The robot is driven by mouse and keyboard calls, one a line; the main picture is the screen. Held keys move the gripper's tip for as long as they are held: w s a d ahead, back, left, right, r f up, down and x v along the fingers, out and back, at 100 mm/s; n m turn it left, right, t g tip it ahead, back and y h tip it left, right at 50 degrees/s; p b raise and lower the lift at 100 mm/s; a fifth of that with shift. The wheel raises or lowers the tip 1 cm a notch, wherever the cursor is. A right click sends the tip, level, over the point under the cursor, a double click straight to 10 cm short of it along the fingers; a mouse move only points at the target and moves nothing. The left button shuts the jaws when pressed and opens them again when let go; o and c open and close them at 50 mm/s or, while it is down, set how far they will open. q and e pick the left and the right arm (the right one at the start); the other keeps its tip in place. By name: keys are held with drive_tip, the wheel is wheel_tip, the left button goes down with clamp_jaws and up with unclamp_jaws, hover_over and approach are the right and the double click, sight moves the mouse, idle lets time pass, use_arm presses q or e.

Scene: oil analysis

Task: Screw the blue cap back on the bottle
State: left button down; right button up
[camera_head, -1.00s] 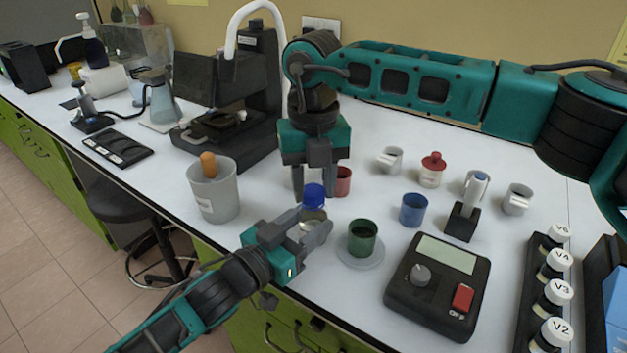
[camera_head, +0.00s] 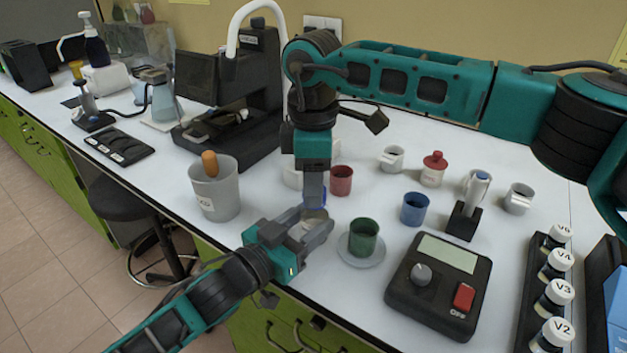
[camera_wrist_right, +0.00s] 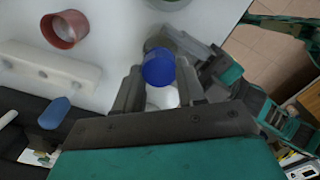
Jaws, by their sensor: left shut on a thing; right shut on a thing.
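The blue cap (camera_wrist_right: 158,67) sits between the two fingers of my right gripper (camera_wrist_right: 160,84) in the right wrist view. In the head view my right gripper (camera_head: 314,200) points down over the bottle and hides most of the cap, with only blue edges showing. The bottle (camera_head: 317,214) is upright just below the cap, largely hidden by both grippers. My left gripper (camera_head: 314,232) comes in from the left and is shut on the bottle near the table's front edge. I cannot tell how far the cap is seated on the bottle's neck.
A green cup (camera_head: 363,238) on a saucer (camera_head: 377,255) stands close right of the left gripper. A red cup (camera_head: 341,180) and a white rack (camera_head: 291,179) are just behind. A grey bucket (camera_head: 216,204) stands left, a black device (camera_head: 399,294) right.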

drive_tip(key=shift+m, duration=0.7)
drive_tip(key=o, duration=1)
drive_tip(key=shift+r, duration=2.3)
drive_tip(key=shift+c, duration=0.5)
